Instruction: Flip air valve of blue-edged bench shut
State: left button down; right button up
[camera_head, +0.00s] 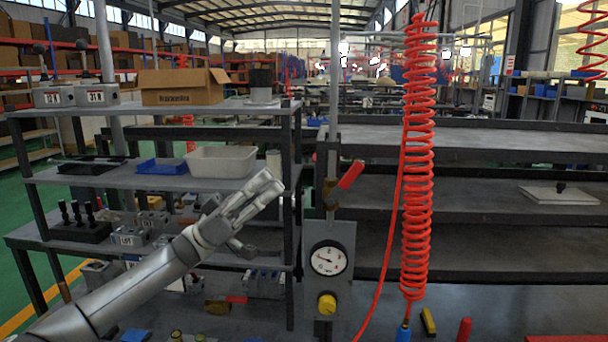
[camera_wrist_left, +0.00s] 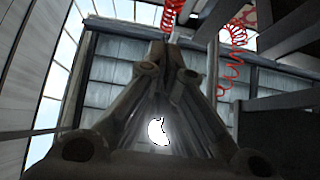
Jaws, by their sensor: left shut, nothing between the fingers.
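The air valve's red lever (camera_head: 351,175) points diagonally up and right from a brass-coloured body (camera_head: 330,190) on a vertical grey pipe (camera_head: 333,100). Below it, a grey panel carries a round gauge (camera_head: 328,260) and a yellow knob (camera_head: 327,304). My left gripper (camera_head: 274,184) is shut and empty, left of the valve at about lever height in the picture, with a visible gap between them. In the left wrist view its fingers (camera_wrist_left: 172,50) come together; the lever cannot be made out there. No blue bench edge is clearly visible. My right gripper is out of view.
A red coiled hose (camera_head: 417,160) hangs right of the valve; it also shows in the wrist view (camera_wrist_left: 235,38). A shelf rack (camera_head: 130,180) with boxes and trays stands behind my left arm.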

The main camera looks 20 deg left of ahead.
pick_arm(q)
notch_tip(320, 180, up, 7)
jog(key=p, duration=0.5)
send_over(326, 198)
jog(key=s+a, duration=0.1)
jog(key=a, duration=0.2)
jog(key=d+f, duration=0.1)
jog(key=w+d+f, duration=0.1)
jog(key=f, duration=0.1)
jog(key=shift+d+p, duration=0.35)
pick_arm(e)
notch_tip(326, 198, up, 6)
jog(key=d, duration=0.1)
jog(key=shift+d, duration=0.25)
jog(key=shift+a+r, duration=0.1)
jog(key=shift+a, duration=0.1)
pick_arm(q)
jog(key=shift+w+d+r+p, duration=0.1)
jog(key=shift+p, duration=0.3)
jog(key=shift+y, duration=0.3)
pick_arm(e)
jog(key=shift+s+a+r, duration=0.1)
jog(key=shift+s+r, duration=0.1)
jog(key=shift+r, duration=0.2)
pick_arm(q)
jog(key=shift+d+p, duration=0.15)
jog(key=shift+p, duration=0.3)
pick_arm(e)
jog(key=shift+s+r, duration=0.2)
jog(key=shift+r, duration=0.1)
